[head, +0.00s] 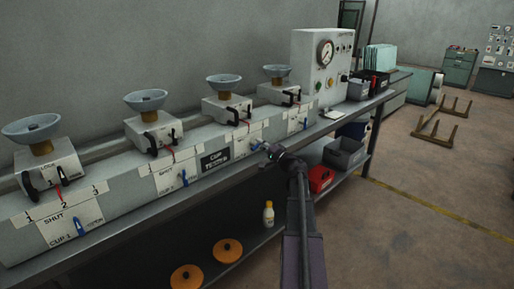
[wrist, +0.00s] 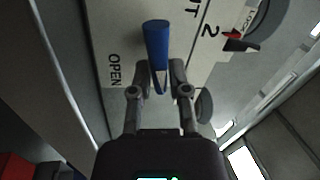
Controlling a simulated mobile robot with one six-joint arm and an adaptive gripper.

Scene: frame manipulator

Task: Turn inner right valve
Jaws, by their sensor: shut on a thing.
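Four pale cup units stand in a row along the bench. The inner right one, third from the left, has a grey-blue cup (head: 223,82) on top and a white label (head: 250,136) on its front. My gripper (head: 270,151) is at this label and largely hides its blue lever in the head view. In the wrist view, the blue lever (wrist: 156,38) sits between the fingers of my gripper (wrist: 160,84), which is shut on it. The word OPEN is left of the lever, and a red pointer (wrist: 236,44) is beside a 2 on the right.
Blue levers at the inner left unit (head: 184,177) and far left unit (head: 80,226) are clear of my arm. The lower shelf holds a white bottle (head: 268,214), a red bin (head: 320,179) and orange discs (head: 228,250).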

